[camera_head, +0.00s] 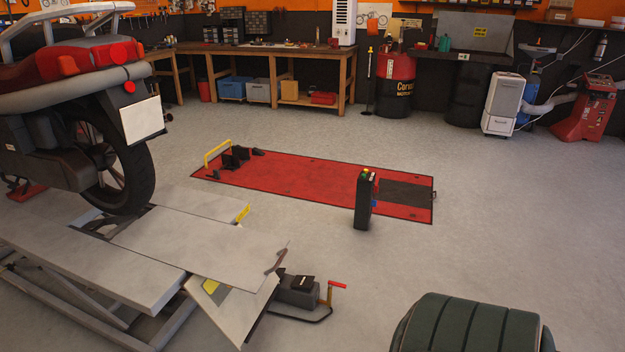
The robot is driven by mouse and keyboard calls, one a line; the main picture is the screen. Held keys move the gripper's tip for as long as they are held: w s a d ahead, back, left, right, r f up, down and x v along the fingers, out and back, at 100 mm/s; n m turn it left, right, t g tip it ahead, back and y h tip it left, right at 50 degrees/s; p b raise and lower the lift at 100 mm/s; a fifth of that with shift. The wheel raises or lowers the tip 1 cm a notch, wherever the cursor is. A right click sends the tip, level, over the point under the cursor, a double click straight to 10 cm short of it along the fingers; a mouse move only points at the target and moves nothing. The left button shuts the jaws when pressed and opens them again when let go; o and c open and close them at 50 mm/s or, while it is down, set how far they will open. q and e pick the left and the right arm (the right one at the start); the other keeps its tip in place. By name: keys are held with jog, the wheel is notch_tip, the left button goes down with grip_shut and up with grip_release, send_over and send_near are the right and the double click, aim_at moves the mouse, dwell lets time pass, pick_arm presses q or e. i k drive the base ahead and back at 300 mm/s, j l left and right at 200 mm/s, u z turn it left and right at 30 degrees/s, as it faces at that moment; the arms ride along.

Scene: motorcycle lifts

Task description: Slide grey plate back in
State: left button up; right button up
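A flat grey plate (200,246) lies on the grey motorcycle lift (95,268), behind the rear wheel. It sits skewed, and its right end reaches the sloped end flap (240,308). A dark piece (276,258) is at the plate's right edge. Another narrower grey panel (198,202) lies beyond it, with a yellow handle (242,213) near its right end. The motorcycle (75,115) stands on the lift with its rear wheel (115,168) close to the plate's left end. Neither of my grippers is in view.
A red floor lift (300,182) and black control post (364,200) stand beyond. A dark green rounded object (470,325) is at bottom right. Floor between is clear.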

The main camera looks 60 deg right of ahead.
aim_at(233, 256)
jog(key=z, duration=1.4)
